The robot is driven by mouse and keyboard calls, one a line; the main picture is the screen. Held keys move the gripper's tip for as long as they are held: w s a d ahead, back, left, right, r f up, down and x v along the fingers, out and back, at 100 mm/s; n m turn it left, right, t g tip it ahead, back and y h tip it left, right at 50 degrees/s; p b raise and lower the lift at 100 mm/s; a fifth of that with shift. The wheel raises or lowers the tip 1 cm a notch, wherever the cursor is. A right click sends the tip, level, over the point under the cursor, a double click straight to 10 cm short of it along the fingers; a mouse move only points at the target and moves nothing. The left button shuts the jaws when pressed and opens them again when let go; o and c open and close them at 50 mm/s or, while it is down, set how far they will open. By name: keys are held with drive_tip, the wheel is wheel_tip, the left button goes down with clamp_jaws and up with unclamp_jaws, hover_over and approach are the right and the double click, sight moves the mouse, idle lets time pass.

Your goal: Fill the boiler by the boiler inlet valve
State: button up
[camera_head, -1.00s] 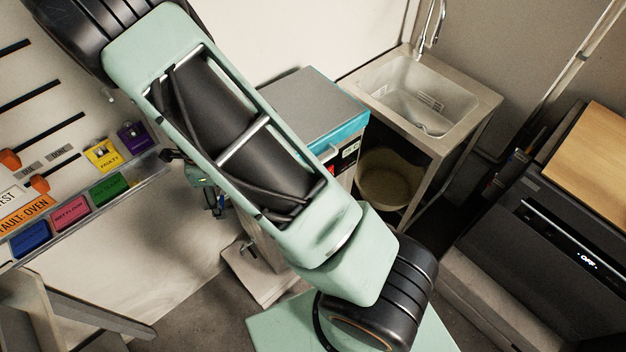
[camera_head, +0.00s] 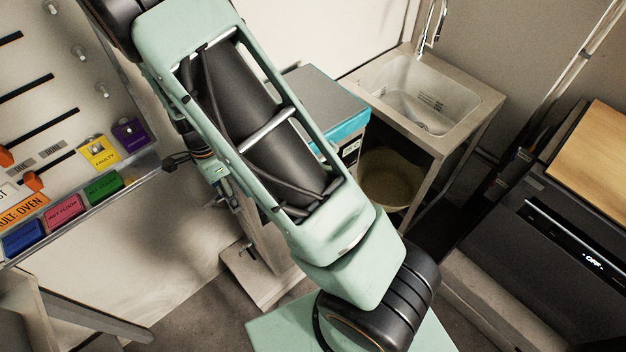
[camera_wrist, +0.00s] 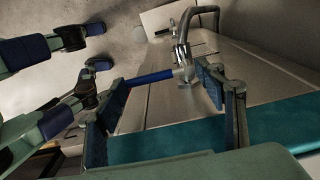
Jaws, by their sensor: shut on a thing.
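The boiler inlet valve (camera_wrist: 183,62) shows in the wrist view as a metal fitting under a curved pipe. Its blue lever handle (camera_wrist: 152,78) points left, across the space between my fingers. My gripper (camera_wrist: 164,80) has one finger on each side of the lever and is shut on the valve handle. The exact contact is hard to see. What looks like the boiler (camera_head: 328,98), a grey box with a teal edge, stands behind my arm in the head view. My arm hides much of its front, and the valve is not clear there.
A sink (camera_head: 415,95) with a tap stands right of the boiler, with a round bin (camera_head: 388,182) under it. A dark appliance (camera_head: 545,225) reading "OFF" is at the right. A board with coloured labels (camera_head: 98,150) and sliders is at the left.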

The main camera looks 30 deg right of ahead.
drive_tip(key=o, duration=1.2)
wheel_tip(320, 180, up, 12)
drive_tip(key=shift+r, duration=0.1)
